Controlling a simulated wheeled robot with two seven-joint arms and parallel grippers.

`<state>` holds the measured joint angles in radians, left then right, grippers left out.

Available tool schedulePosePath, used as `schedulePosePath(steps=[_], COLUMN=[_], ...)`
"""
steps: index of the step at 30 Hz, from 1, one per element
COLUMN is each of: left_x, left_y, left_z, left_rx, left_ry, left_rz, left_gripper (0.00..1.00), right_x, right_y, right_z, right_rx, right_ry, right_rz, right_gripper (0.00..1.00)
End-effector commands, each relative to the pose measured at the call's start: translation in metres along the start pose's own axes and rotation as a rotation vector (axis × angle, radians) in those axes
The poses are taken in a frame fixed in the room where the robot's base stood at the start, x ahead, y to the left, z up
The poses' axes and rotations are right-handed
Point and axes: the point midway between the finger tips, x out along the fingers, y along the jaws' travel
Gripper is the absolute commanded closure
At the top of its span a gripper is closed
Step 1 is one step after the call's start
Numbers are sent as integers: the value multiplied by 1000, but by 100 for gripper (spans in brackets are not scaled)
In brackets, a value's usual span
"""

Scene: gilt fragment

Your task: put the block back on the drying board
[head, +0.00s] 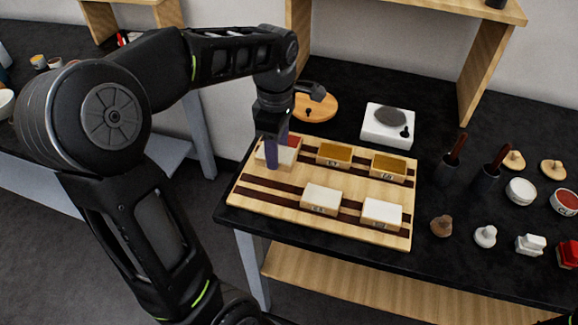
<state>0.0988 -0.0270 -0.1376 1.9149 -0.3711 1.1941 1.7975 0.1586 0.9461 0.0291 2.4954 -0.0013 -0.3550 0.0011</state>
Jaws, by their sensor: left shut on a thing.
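The drying board (262,197) is a pale wooden board with dark brown stripes, lying on the black bench top. My left gripper (272,158) points down over the board's back left corner. It is shut on a pale block (287,156), which its fingers partly hide. The block is at the board's surface or just above it; I cannot tell if it touches. A red patch (295,140) shows just behind it. Two yellow-topped blocks (334,154) (388,167) sit on the back of the board, and two white-topped blocks (322,199) (381,213) at the front. My right gripper is not in view.
Behind the board are a round wooden piece (316,107) and a white scale-like device (388,125). To the right stand dark cups with handled tools (487,178), small stamps (485,236) and round pots (521,191). The board's front right comes close to the bench edge.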

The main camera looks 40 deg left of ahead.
Motion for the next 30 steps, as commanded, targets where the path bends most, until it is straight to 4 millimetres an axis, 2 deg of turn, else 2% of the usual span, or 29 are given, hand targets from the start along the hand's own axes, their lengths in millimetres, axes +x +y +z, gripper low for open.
schedulePosePath(steps=[4,14,23,30], left_x=[18,21,56,57], left_y=[0,0,0,0], left_z=[0,0,0,0], left_rx=[-1,-1,-1,-1], left_ry=[0,0,-1,-1], left_rz=[-1,1,-2,1], left_gripper=[91,91,91,91], right_x=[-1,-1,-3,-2], right_y=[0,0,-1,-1], right_z=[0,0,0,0], right_rx=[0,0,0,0], right_ry=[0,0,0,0], right_rz=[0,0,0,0], right_gripper=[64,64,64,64])
